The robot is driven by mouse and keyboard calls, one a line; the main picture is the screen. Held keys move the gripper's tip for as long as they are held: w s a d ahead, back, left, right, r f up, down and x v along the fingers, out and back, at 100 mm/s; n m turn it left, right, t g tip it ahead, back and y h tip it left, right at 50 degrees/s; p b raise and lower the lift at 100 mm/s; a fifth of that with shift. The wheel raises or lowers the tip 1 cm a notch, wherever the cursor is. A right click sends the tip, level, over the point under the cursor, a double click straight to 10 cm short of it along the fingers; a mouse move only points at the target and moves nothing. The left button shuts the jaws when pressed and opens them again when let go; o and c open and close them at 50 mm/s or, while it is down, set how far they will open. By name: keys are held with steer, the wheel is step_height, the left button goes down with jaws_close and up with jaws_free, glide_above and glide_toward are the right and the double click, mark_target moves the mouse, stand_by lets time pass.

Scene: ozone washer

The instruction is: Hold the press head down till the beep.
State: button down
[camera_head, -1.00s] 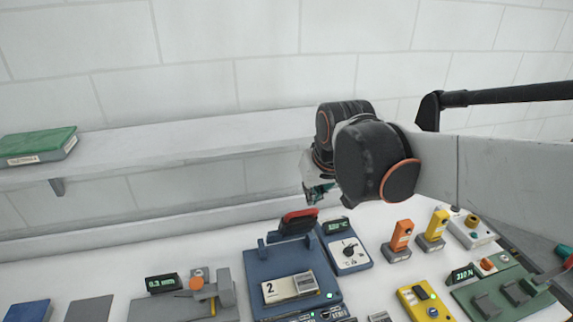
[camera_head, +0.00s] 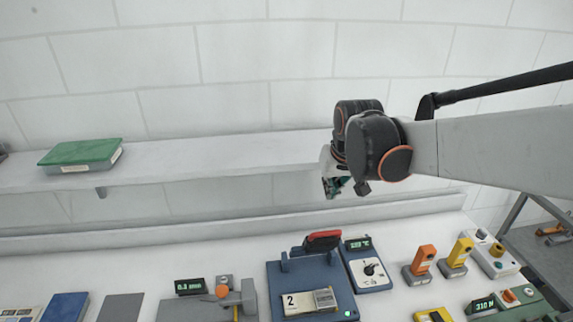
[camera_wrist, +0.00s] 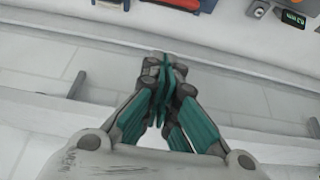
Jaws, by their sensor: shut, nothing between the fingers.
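A blue press (camera_head: 325,270) stands on the white bench, with a raised red-topped part (camera_head: 322,240) at its back that looks like the press head. A light block marked 2 (camera_head: 309,302) lies on its front part. My gripper (camera_head: 337,187), with teal fingers, is above and behind the press, near the shelf front. It is shut and empty, and apart from the press. In the wrist view the shut fingertips (camera_wrist: 166,70) point toward the bench, and a blue and red part of the press (camera_wrist: 186,4) shows at the top edge.
A dial unit with a green display (camera_head: 368,270) stands right of the press. Orange (camera_head: 424,260) and yellow (camera_head: 461,253) upright pieces stand farther right. An orange-knobbed device (camera_head: 225,290) is at left. A shelf (camera_head: 210,155) with a green-topped box (camera_head: 82,154) runs behind.

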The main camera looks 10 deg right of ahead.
steer(key=f, duration=0.7)
steer(key=w+f, duration=0.1)
steer(key=f, duration=0.2)
steer(key=shift+f+b, duration=0.3)
steer(key=shift+f, duration=0.25)
steer(key=shift+s+f, duration=0.1)
